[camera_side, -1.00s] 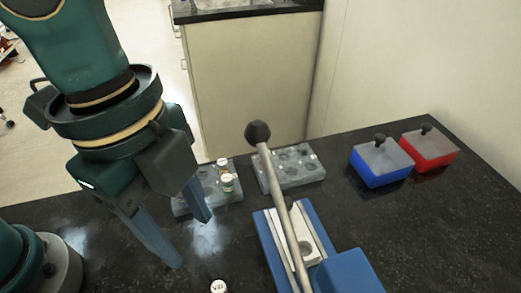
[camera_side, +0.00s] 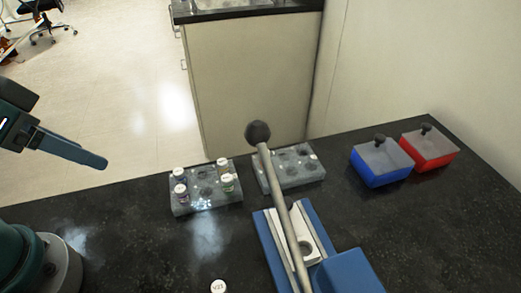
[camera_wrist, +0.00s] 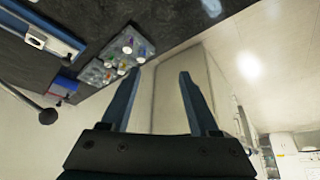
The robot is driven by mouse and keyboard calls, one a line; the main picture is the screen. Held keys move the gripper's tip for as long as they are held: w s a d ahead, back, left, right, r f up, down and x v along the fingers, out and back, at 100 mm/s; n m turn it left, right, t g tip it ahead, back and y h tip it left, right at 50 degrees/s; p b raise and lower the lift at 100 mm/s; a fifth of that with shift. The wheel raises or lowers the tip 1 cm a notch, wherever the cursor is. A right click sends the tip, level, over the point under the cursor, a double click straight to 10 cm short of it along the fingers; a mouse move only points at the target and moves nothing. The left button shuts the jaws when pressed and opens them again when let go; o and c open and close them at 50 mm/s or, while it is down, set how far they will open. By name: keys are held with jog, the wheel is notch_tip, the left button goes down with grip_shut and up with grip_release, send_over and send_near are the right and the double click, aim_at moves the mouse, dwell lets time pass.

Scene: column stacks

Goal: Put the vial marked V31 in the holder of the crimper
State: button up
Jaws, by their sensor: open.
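A white-capped vial (camera_side: 219,286) stands at the bottom edge of the side view, mostly cut off; its cap label starts with V, but I cannot read the number surely. The blue crimper (camera_side: 350,272) stands right of it, its long lever (camera_side: 280,195) slanting up to a dark knob. The crimper's pale holder (camera_side: 305,248) has a round recess, partly behind the lever; I see no vial in it. My gripper (camera_wrist: 160,74) is open and empty, raised at the far left of the side view, away from the vial and crimper.
A grey rack (camera_side: 205,205) holds several capped vials. A second rack (camera_side: 290,180) stands right of it. A blue box (camera_side: 380,166) and a red box (camera_side: 430,152) with knobbed lids stand at the back right.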

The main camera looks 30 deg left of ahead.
jog(key=shift+d, duration=0.1)
jog(key=n+g+h, duration=0.5)
jog(key=g+h, duration=0.3)
send_near(218, 288)
notch_tip(218, 288, up, 5)
jog(key=a, duration=0.3)
jog(key=d+f+n+g+h, duration=0.1)
jog(key=f+n, duration=0.1)
jog(key=f, duration=0.1)
jog(key=d+f+n+g+h, duration=0.1)
jog(key=d+f+n, duration=0.1)
jog(key=f, duration=0.2)
jog(key=w+d+f+n+g+h, duration=0.1)
jog(key=d+f+n+g, duration=0.1)
jog(key=f, duration=0.1)
jog(key=shift+w+d+f+n+h, duration=0.1)
jog(key=shift+d+f+n+h, duration=0.05)
jog(key=shift+f+n+h, duration=0.2)
jog(key=shift+s+d+f, duration=0.15)
jog(key=shift+s+f, duration=0.2)
jog(key=shift+s, duration=0.05)
jog(key=shift+x, duration=2.35)
grip_shut()
